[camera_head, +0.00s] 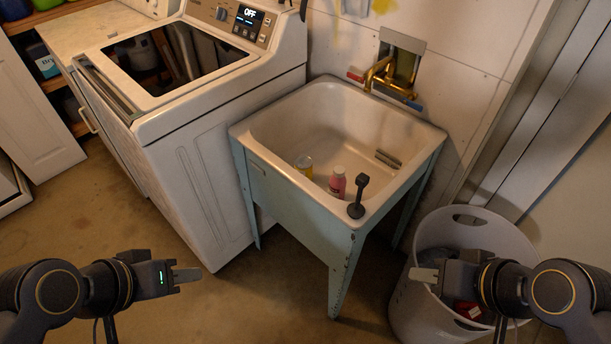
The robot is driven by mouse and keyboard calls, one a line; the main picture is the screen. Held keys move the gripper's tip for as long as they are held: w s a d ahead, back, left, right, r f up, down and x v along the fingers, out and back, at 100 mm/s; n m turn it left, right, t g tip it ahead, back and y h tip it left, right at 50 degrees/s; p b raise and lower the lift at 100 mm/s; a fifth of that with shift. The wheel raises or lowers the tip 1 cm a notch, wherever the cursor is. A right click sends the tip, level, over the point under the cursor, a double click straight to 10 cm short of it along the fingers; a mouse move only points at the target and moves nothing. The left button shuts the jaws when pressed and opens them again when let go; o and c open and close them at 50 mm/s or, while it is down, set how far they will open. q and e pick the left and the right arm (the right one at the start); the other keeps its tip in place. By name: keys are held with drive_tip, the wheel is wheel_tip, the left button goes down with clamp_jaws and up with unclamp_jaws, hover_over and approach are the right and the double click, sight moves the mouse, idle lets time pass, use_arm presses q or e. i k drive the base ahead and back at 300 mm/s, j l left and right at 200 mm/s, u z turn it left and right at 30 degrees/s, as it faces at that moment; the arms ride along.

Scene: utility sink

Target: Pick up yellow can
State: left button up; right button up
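A small yellow can (304,167) stands in the utility sink (260,128), near its front left wall; its lower part is hidden by the sink's front rim. A pink bottle with a pale cap (337,183) stands just to its right. My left gripper (187,275) is at the lower left, in front of the washing machine and well away from the can. My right gripper (424,275) is at the lower right, in front of the laundry basket. Neither gripper touches the can. Each is seen side-on, so the gap between its fingers cannot be made out.
A dark upright handle-like object (358,197) stands on the sink's front rim. A brass faucet (381,75) is on the back wall. A white washing machine (215,150) is left of the sink; a white laundry basket (403,300) is at right. Floor before the sink is clear.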

sight(303, 163)
drive_tip(key=i+j+u, duration=0.2)
drive_tip(key=i+j, duration=0.85)
drive_tip(key=i, duration=0.15)
